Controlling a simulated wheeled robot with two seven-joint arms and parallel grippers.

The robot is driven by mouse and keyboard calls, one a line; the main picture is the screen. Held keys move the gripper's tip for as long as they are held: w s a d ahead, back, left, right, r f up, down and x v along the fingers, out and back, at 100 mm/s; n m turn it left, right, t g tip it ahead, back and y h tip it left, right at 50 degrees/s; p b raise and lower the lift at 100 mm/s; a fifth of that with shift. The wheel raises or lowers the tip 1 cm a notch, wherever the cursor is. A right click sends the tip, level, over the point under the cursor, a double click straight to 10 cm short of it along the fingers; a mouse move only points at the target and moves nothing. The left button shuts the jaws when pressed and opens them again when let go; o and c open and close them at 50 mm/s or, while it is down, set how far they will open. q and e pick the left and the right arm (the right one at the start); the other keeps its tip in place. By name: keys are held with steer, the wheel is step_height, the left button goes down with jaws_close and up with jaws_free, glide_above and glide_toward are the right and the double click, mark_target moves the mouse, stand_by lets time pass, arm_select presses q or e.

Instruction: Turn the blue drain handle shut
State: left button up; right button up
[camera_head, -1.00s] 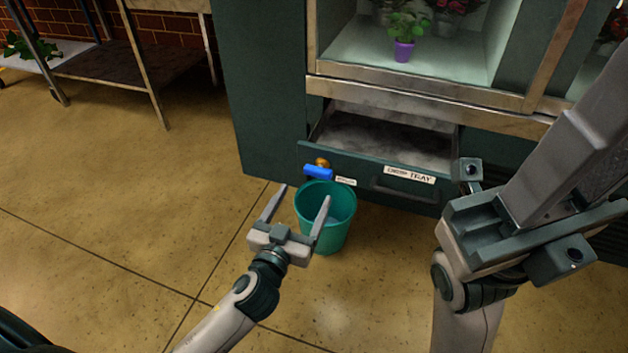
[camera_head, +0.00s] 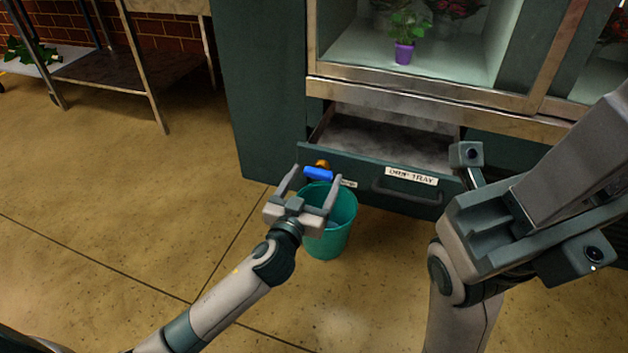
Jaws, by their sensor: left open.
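The blue drain handle (camera_head: 318,174) sits on a brass valve (camera_head: 322,164) at the front left of the open drip tray drawer (camera_head: 350,163). The handle lies roughly crosswise, along the drawer front. A teal bucket (camera_head: 335,235) stands on the floor below it. My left gripper (camera_head: 316,173) is open, its two fingers pointing toward the drawer, one on each side of the handle in the picture. I cannot tell whether they touch it. My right gripper (camera_head: 470,158) is at the right, and its jaws are not clear.
The drawer has a grey pull (camera_head: 405,195) and a "DRIP TRAY" label (camera_head: 411,177). Above it is a cabinet with a purple pot (camera_head: 404,53) inside. A metal cart (camera_head: 135,65) stands at the back left. The floor at the left is clear.

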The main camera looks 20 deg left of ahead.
arm_select(q)
steer(key=c, duration=1)
steer(key=shift+c, duration=0.2)
